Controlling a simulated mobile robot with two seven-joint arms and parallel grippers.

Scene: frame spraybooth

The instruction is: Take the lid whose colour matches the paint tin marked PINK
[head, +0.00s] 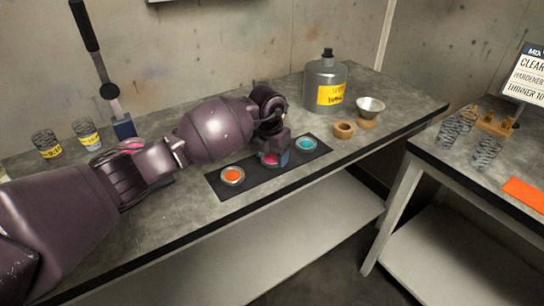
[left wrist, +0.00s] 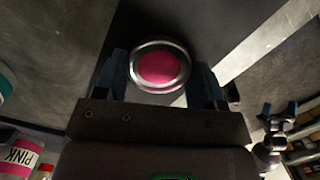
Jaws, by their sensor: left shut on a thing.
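My left gripper (head: 273,155) is shut on the pink lid (head: 267,159), over the dark mat (head: 225,193). In the left wrist view the lid (left wrist: 158,67), a pink disc with a metal rim, sits between the two fingers. I cannot tell whether it still touches the mat. The orange lid (head: 232,175) and the teal lid (head: 306,144) lie on the mat on either side. The paint tin marked PINK (left wrist: 18,157) shows at the lower left of the wrist view. A dark jointed part, perhaps my right gripper (left wrist: 279,110), shows small at the right there.
A grey solvent can (head: 325,84) stands at the back of the bench, with a metal funnel (head: 370,106) and a wooden ring (head: 343,130) beside it. Two glass cups (head: 87,133) stand at the left. A second table (head: 455,164) is at the right, across a gap.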

